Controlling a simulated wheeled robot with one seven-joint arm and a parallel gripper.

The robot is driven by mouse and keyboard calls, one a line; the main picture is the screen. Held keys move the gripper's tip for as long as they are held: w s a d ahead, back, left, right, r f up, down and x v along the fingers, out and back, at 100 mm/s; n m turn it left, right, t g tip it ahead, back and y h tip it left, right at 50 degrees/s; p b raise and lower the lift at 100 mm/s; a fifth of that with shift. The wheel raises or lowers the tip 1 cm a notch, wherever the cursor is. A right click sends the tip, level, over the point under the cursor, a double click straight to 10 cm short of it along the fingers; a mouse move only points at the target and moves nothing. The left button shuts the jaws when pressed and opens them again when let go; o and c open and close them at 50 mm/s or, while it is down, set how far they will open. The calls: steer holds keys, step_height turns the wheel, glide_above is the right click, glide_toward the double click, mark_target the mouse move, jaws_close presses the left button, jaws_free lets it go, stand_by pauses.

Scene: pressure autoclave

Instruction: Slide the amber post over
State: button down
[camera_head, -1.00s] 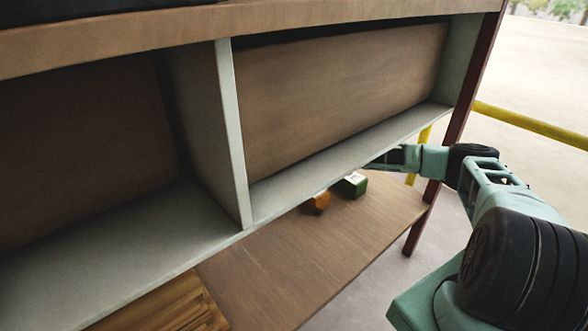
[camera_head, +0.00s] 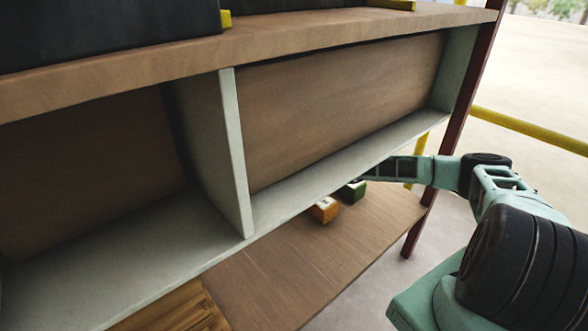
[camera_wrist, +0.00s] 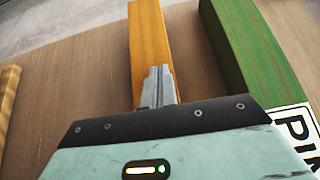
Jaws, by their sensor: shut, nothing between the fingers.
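The amber post (camera_head: 323,209) stands on the brown lower board, partly hidden by the shelf edge in the head view. In the wrist view the amber post (camera_wrist: 147,40) is a long orange bar running up the picture. The green post (camera_head: 352,191) is to its right; in the wrist view it (camera_wrist: 243,55) has a white label with black letters, partly cut off. My gripper (camera_wrist: 160,75) is shut and empty, its fingertips overlapping the amber post. I cannot tell whether they touch it. In the head view the fingertips are mostly hidden near the posts.
The grey-green shelf (camera_head: 330,160) with its upright divider (camera_head: 238,150) overhangs the lower board (camera_head: 290,275). A striped wooden piece (camera_head: 175,308) lies on the left of that board. A dark red leg (camera_head: 450,140) and a yellow rail (camera_head: 530,133) stand at the right.

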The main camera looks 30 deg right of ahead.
mark_target(325, 210)
steer(key=shift+s+f, duration=0.15)
steer(key=shift+f, duration=0.35)
steer(key=shift+r+p, duration=0.8)
steer(key=shift+p, duration=0.2)
steer(key=shift+r+p, duration=0.1)
steer(key=shift+p, duration=0.2)
steer(key=shift+s+d+p, duration=0.1)
steer(key=shift+s+p, duration=0.05)
steer(key=shift+p, duration=0.2)
steer(key=s+p, duration=0.1)
steer(key=s, duration=0.2)
steer(key=s+d+p, duration=0.1)
steer(key=s, duration=0.3)
steer(key=s+d+p, duration=0.1)
steer(key=s, duration=0.3)
steer(key=shift+s, duration=0.2)
steer(key=shift+s, duration=0.1)
